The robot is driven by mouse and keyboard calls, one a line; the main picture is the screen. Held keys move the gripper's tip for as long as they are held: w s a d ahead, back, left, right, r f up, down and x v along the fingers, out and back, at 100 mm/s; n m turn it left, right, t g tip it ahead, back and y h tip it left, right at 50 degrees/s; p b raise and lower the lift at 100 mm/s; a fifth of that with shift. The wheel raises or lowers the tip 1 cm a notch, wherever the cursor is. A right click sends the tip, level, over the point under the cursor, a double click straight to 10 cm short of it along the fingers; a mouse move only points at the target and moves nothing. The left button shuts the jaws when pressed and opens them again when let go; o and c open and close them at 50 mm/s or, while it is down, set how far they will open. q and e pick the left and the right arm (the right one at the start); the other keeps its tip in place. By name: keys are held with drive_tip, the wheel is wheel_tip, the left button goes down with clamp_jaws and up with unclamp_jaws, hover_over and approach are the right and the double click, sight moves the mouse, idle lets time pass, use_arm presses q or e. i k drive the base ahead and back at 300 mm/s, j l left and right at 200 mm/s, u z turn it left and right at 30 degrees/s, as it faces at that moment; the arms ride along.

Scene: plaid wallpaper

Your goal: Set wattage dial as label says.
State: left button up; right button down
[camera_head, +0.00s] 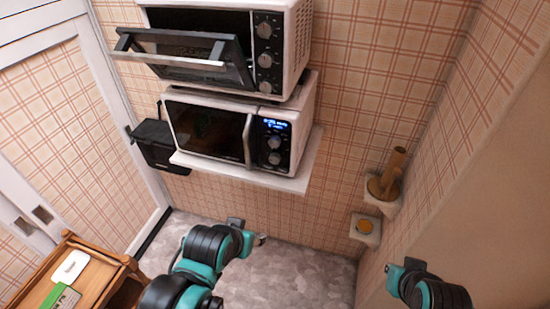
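A white microwave (208,131) with a dark door stands on a white wall shelf (245,177). Its black control panel (273,144) has a lit blue display (275,124) and two round dials, an upper one (274,142) and a lower one (274,159). The display text and dial markings are too small to read. No label is clearly readable. My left gripper (250,232) is low in front of and below the shelf, apart from the microwave. My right gripper (393,272) is at the lower right, away from everything. The fingers of both are too unclear to judge.
A toaster oven (300,40) with dials and a lowered door (185,60) sits above the microwave. A black box (155,145) hangs at left. Small wall shelves at right hold a brass-coloured object (388,180). A wooden stand (100,265) holds a white item (70,266) and a green one (62,297).

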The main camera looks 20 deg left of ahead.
sight(274, 142)
drive_tip(key=i+l+u, duration=0.2)
drive_tip(key=l+u, duration=0.3)
drive_tip(key=i+l+u, duration=0.1)
drive_tip(key=l+u, duration=0.2)
drive_tip(key=u, duration=0.15)
drive_tip(key=l+u, duration=0.5)
